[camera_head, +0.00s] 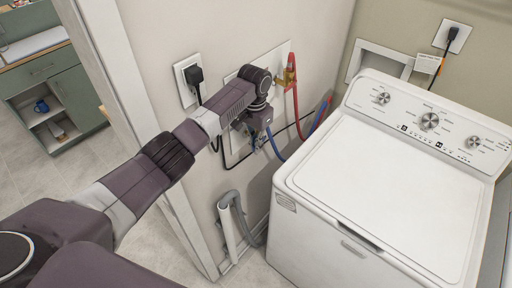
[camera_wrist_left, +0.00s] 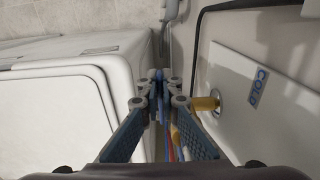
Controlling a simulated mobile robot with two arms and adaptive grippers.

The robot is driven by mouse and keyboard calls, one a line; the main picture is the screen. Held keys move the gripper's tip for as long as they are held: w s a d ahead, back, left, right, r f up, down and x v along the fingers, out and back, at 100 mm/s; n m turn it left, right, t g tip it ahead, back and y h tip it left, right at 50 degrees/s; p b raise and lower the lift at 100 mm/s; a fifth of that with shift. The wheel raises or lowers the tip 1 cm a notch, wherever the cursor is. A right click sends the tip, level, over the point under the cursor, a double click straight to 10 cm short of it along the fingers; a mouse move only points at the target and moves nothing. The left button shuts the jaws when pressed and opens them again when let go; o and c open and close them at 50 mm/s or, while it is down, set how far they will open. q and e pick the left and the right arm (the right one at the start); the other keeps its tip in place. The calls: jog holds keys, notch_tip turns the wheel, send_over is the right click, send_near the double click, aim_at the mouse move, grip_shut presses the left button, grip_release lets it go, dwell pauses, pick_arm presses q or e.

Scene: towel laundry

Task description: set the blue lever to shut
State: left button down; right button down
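My left gripper (camera_head: 251,127) reaches the wall plate beside the washer, in front of the cold-water valve. In the left wrist view its fingers (camera_wrist_left: 158,82) run together at the tips and look shut, with nothing clearly held. A brass valve part (camera_wrist_left: 207,103) sticks out from the wall plate just right of the fingers, near a label reading COLD (camera_wrist_left: 258,85). The blue lever cannot be made out apart from the blue-grey fingers; its position cannot be told. A blue hose (camera_head: 274,146) hangs below the gripper. My right gripper is out of view.
A brass valve with a red hose (camera_head: 296,108) stands right of the gripper. The white washer (camera_head: 392,190) is close on the right. A black plug and outlet (camera_head: 190,80) and a grey drain hose (camera_head: 231,215) are on the wall. A door frame (camera_head: 130,120) lies left.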

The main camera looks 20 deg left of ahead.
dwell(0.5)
pick_arm(q)
jog(key=c, duration=2.2)
grip_release()
jog(key=shift+o, duration=0.2)
jog(key=shift+r, duration=0.1)
notch_tip(320, 180, up, 12)
jog(key=shift+w, duration=0.15)
